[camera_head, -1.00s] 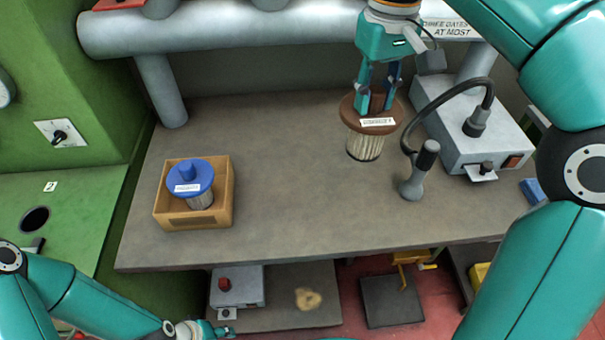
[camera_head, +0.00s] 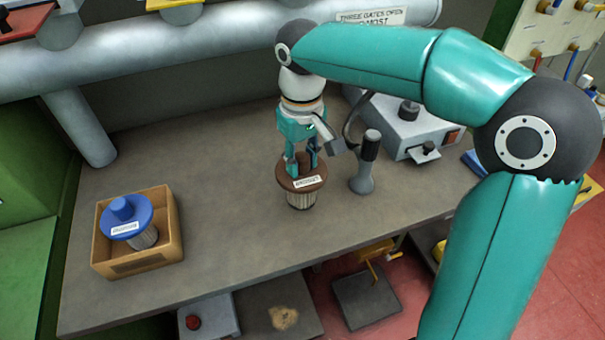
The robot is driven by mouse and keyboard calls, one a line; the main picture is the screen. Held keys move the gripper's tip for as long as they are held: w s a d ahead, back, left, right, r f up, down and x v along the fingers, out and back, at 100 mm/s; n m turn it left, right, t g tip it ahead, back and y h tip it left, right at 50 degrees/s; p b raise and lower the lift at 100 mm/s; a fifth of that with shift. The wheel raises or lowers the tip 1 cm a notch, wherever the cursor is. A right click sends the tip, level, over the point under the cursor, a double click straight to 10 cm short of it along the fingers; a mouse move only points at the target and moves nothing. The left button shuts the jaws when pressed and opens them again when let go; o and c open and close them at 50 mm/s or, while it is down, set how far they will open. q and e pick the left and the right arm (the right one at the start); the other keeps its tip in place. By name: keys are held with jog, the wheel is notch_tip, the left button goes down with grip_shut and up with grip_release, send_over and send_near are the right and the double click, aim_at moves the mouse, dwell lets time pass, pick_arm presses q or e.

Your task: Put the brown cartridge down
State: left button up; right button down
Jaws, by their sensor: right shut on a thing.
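The brown cartridge (camera_head: 301,188) has a round brown cap with a white label and a pale pleated filter body below. It is upright over the grey-brown bench (camera_head: 230,225), left of a grey stand with a dark upright handle. My right gripper (camera_head: 302,168) points down and is shut on the brown cartridge's top knob. The cartridge's base looks at or very near the bench top; I cannot tell whether it touches. My left gripper is not in view.
A wooden box (camera_head: 150,258) with a blue-capped cartridge (camera_head: 127,218) stands at the left. The grey stand (camera_head: 364,165) is close beside the brown cartridge, and a grey device (camera_head: 405,128) sits behind it. The bench between box and cartridge is clear.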

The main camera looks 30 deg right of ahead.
aim_at(302, 175)
jog(key=shift+s+f, duration=0.1)
jog(key=shift+f, duration=1.95)
jog(key=shift+f+b, duration=0.1)
jog(key=shift+b, duration=0.2)
jog(key=c, duration=0.8)
grip_release()
notch_tip(302, 175, up, 12)
jog(key=shift+r+p, duration=0.1)
jog(key=shift+p, duration=0.8)
